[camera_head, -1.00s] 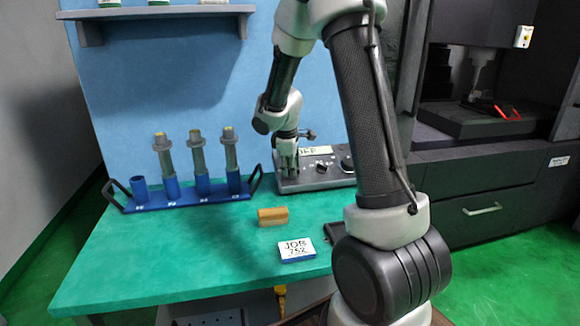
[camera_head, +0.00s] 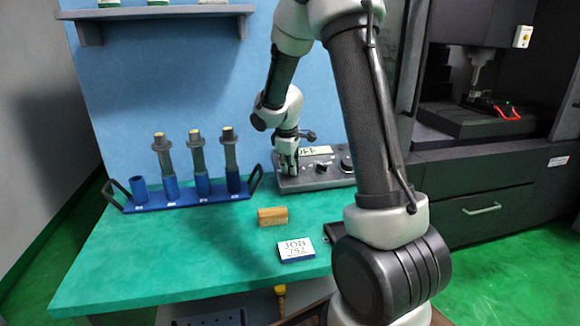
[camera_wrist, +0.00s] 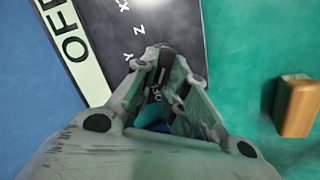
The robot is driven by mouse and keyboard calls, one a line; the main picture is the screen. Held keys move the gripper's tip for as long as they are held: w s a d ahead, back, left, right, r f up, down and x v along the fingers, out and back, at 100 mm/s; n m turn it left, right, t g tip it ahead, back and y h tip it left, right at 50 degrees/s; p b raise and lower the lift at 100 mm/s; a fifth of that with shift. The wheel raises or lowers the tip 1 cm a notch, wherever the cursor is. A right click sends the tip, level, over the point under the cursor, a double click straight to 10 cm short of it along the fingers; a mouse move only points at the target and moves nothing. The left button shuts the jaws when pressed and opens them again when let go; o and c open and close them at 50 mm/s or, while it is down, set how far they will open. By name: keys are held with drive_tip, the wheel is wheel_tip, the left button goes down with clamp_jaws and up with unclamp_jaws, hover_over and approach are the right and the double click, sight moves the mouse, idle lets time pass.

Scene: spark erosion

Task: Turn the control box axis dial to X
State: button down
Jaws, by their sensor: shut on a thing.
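The control box (camera_head: 325,181) is a dark grey panel at the back right of the green table, against the blue wall. It also shows in the wrist view (camera_wrist: 182,22), with white letters X, Y and Z and a pale OFF plate (camera_wrist: 72,42) along one side. My gripper (camera_head: 288,168) points down at the left end of the box. In the wrist view my gripper (camera_wrist: 163,78) has its fingers close together on the panel beside the letters, shut on the axis dial. The fingers hide nearly all of the dial, so its pointer cannot be read.
Other knobs (camera_head: 346,164) stand on the box right of my gripper. A tan block (camera_head: 272,216) and a JOB 752 card (camera_head: 296,249) lie in front. A blue rack (camera_head: 189,200) with several holders is at left. A dark machine (camera_head: 470,190) stands at right.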

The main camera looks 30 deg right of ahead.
sight(292, 181)
drive_tip(key=m, duration=0.3)
drive_tip(key=shift+w+d+r, duration=0.1)
drive_tip(key=shift+w+d, duration=0.05)
drive_tip(key=shift+d, duration=0.05)
drive_tip(key=shift+d+m+g+y, duration=0.15)
drive_tip(key=shift+m+y, duration=0.1)
drive_tip(key=shift+m, duration=0.75)
drive_tip(key=shift+d+m+g+y, duration=0.15)
drive_tip(key=shift+m+y, duration=0.1)
drive_tip(key=shift+m, duration=0.75)
drive_tip(key=shift+a, duration=0.1)
drive_tip(key=c, duration=1.4)
unclamp_jaws()
drive_tip(key=shift+c, duration=0.2)
drive_tip(key=shift+r, duration=0.1)
drive_tip(key=v, duration=1.2)
